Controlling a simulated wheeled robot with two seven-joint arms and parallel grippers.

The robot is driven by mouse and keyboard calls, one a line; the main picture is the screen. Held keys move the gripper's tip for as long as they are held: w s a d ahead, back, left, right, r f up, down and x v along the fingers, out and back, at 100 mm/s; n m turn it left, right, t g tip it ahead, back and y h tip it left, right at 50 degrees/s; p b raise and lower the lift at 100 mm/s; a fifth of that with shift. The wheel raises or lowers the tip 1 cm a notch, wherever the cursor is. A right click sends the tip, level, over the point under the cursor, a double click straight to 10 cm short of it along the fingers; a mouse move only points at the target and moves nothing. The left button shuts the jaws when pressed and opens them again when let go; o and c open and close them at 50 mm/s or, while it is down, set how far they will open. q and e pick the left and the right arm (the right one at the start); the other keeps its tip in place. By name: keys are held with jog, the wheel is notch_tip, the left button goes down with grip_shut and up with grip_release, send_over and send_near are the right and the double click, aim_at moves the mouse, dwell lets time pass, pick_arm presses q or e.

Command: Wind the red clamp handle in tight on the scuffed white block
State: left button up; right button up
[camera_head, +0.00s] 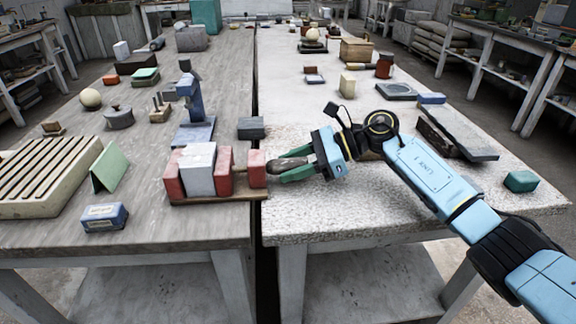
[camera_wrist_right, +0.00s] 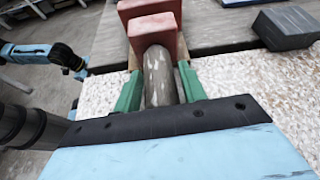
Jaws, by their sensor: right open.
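The clamp stands on a wooden base (camera_head: 215,198) at the right edge of the left table, with several red blocks as jaws and end. The scuffed white block (camera_head: 197,168) is upright between the left red jaw (camera_head: 173,180) and the middle red jaw (camera_head: 225,172); whether both touch it is unclear. A worn grey-brown handle (camera_wrist_right: 160,77) sticks out to the right from the red end block (camera_head: 257,168). My right gripper (camera_head: 284,171) is around this handle, its green fingers open on either side, as the right wrist view shows.
A blue vise-like stand (camera_head: 193,110) is behind the clamp, with a dark grey block (camera_head: 251,128) to its right. A green wedge (camera_head: 110,167) and a blue box (camera_head: 104,217) lie to the left. A gap separates the tables. The right table's front is mostly clear.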

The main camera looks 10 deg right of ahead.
pick_arm(q)
jog(key=f, duration=0.1)
jog(key=a+f+p, duration=0.1)
jog(key=s+f, duration=0.1)
jog(key=shift+a+f, duration=0.4)
pick_arm(e)
jog(key=v, duration=1.2)
jog(key=shift+w+d+r, duration=0.1)
jog(key=shift+d, duration=0.15)
